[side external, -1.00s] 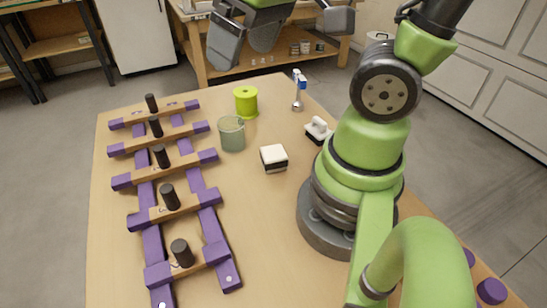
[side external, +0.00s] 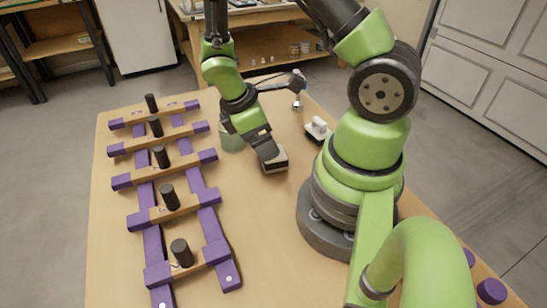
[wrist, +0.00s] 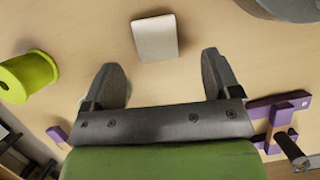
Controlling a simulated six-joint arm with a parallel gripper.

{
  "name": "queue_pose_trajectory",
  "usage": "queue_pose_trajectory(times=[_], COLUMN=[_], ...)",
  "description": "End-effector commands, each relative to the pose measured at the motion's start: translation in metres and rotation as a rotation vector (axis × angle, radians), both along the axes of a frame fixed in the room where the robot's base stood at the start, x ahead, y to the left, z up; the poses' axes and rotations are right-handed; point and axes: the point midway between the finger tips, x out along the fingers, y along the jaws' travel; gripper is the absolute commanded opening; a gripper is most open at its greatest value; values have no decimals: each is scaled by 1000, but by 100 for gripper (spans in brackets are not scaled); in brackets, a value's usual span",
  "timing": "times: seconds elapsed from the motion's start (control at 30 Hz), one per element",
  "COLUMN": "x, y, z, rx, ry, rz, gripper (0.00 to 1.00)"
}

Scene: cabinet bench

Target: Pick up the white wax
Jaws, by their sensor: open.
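A purple and wood rack with black pegs (side external: 170,197) fills the left of the bench. A yellow-green spool (wrist: 27,73) shows in the wrist view.

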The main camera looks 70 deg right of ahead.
Motion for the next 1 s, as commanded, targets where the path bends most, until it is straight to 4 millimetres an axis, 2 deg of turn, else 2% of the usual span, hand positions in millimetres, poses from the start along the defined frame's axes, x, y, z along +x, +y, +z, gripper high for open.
queue_pose_trajectory(times=[0.27, 0.6, 0.97, 1.0], x=[-7, -16, -18, -18], y=[-6, -18, -19, -19], z=[-19, -53, -58, -58], rx=[3, 3, 2, 2], ry=[3, 2, -1, -1], rz=[-3, -2, -4, -4], gripper=[83, 83, 83, 76])
